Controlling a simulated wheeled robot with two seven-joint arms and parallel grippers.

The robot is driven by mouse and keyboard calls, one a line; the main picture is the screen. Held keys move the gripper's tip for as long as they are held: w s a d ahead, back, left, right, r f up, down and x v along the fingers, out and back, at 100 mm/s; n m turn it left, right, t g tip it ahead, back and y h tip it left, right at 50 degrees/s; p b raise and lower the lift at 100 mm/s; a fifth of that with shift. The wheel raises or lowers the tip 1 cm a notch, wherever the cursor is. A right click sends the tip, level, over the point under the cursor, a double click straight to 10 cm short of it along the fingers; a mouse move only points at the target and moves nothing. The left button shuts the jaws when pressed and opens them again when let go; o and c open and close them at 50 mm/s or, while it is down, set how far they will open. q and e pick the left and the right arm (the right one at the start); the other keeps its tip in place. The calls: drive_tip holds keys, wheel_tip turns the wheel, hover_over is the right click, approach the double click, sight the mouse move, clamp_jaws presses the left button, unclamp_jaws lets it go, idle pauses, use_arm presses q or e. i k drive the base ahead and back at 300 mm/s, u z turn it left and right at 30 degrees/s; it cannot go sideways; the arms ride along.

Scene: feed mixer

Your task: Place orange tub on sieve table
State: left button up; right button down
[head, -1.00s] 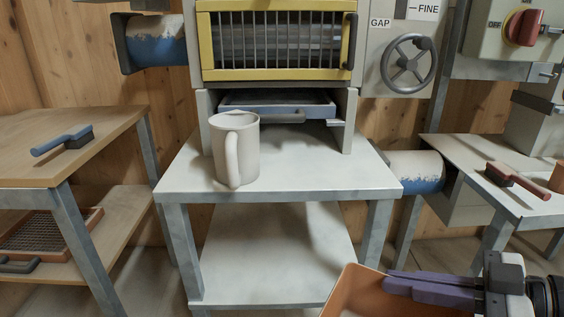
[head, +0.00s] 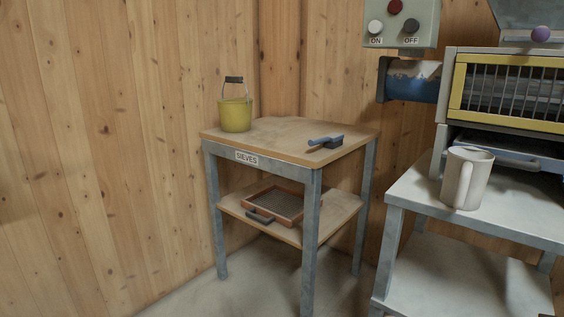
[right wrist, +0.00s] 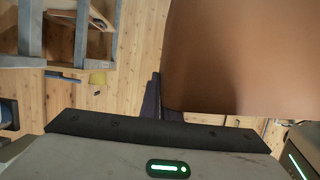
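The sieve table (head: 282,143) stands left of centre in the head view, with a wooden top, grey metal legs and a "SIEVES" label on its front. Its top holds a yellow bucket at the back left and a blue brush at the right; the front middle is bare. The orange tub (right wrist: 240,55) fills the upper right of the right wrist view, close to the camera. My right gripper (right wrist: 153,98) shows a purple finger against the tub's wall and is shut on it; the other finger is hidden. The tub and both grippers are outside the head view.
The yellow bucket (head: 236,115) stands upright and the blue brush (head: 326,142) lies near the right edge. A framed sieve (head: 275,206) is on the lower shelf. A pale mug (head: 466,178) stands on the grey machine table (head: 500,213) at right. Open floor shows in front.

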sight(282, 133)
drive_tip(key=u, duration=0.55)
drive_tip(key=i, duration=0.9)
drive_tip(key=u, duration=0.3)
